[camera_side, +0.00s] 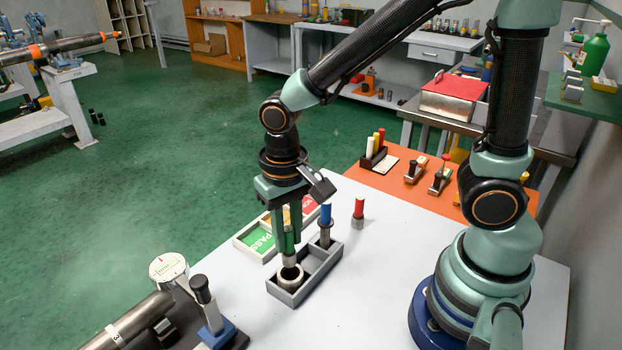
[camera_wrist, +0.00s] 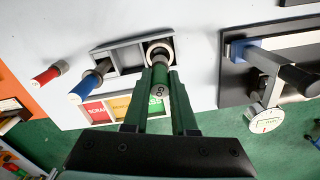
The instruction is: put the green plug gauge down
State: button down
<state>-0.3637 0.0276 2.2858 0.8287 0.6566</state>
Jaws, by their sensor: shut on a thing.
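My gripper (camera_side: 288,238) points down and is shut on the green plug gauge (camera_side: 289,239), holding it upright by its green handle. The gauge also shows in the wrist view (camera_wrist: 160,85) between the fingers. Its metal end is over a pale ring (camera_side: 290,278) in the near compartment of a grey tray (camera_side: 306,291); I cannot tell whether it enters the ring. The ring shows in the wrist view (camera_wrist: 152,47) as well. A blue plug gauge (camera_side: 326,213) stands in the tray's far compartment. A red plug gauge (camera_side: 359,207) stands on the white table beyond.
A sorting tray with coloured panels, one marked PASS (camera_side: 259,239), lies just behind the grey tray. A dial gauge (camera_side: 168,267) and a vise with a pipe (camera_side: 128,328) stand at the front left. The white table (camera_side: 372,285) is clear right of the grey tray.

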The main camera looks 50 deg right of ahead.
jog(key=shift+r, duration=0.4)
